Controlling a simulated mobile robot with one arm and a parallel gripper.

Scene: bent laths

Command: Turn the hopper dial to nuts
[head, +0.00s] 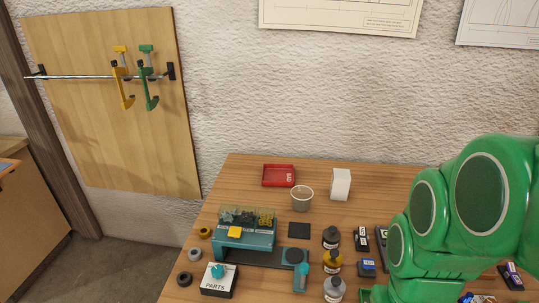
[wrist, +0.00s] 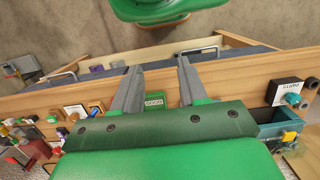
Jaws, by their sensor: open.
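A black box with a white face marked "PARTS" (head: 217,280) carries a teal dial knob (head: 218,270) near the table's front left. It also shows at the right of the wrist view, where its teal knob (wrist: 293,99) sticks out. The dial's setting is too small to read. Behind it stands a teal hopper (head: 250,241) with small dark and yellow parts in its top and a yellow piece on its front. My gripper (wrist: 157,82) is open and empty, well to the left of the dial box in the wrist view. In the head view its fingers are not visible.
Several bottles (head: 332,262) stand right of the hopper. A red tray (head: 279,175), a clear cup (head: 302,198) and a white block (head: 340,184) are at the back. Rings (head: 184,279) lie left of the dial box. My green arm covers the table's right side.

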